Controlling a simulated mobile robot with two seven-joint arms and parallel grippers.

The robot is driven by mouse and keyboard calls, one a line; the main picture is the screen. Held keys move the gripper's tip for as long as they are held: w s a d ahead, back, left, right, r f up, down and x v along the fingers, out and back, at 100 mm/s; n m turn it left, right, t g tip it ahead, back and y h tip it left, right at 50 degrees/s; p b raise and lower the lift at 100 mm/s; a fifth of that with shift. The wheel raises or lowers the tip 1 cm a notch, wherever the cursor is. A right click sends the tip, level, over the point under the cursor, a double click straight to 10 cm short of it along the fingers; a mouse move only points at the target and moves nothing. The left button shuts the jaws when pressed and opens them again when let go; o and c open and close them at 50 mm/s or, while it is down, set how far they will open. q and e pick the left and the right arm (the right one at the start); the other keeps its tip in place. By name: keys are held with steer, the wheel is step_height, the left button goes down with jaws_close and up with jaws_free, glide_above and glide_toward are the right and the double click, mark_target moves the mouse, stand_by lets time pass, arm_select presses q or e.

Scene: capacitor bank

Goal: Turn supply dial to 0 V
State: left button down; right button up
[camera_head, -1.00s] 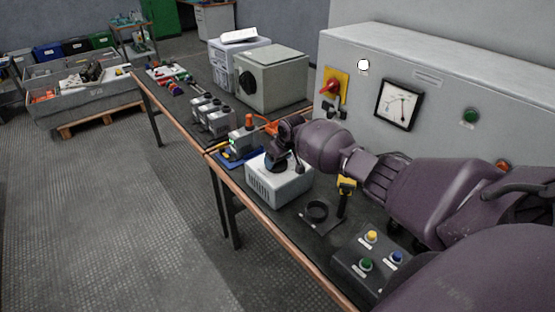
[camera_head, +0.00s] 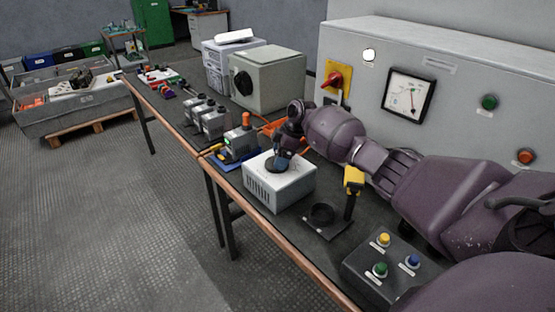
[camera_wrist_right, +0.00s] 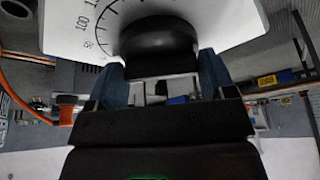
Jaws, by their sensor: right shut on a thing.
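The supply is a white box (camera_head: 291,186) with side vents, standing on the bench in the head view. Its round black dial (camera_head: 275,166) is on top, partly covered by my right gripper (camera_head: 284,153). In the right wrist view the dial (camera_wrist_right: 158,38) sits on a white face with a printed scale (camera_wrist_right: 88,22); the numbers 50 and 100 can be read. In this view the two fingers of my right gripper (camera_wrist_right: 160,72) are at either side of the dial, shut on it. The dial's pointer cannot be made out. My left gripper is not in view.
A grey cabinet with a meter (camera_head: 407,95) and a red-and-yellow switch (camera_head: 336,77) stands behind my right arm. A yellow-handled tool (camera_head: 354,181), a black ring on a plate (camera_head: 322,217) and a button box (camera_head: 385,272) are nearer.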

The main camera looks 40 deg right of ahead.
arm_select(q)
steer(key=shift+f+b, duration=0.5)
arm_select(e)
steer(key=shift+f+n+g, duration=0.15)
steer(key=shift+n+g, duration=0.25)
steer(key=shift+n, duration=0.3)
steer(key=o, duration=0.9)
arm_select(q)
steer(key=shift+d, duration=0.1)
arm_select(e)
steer(key=shift+w, duration=0.1)
arm_select(q)
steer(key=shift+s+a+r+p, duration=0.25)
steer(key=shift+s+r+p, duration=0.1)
steer(key=shift+p, duration=0.4)
arm_select(e)
steer(key=shift+v, duration=5.5)
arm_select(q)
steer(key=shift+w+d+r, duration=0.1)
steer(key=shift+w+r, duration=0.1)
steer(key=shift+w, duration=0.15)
arm_select(e)
steer(key=shift+d, duration=0.1)
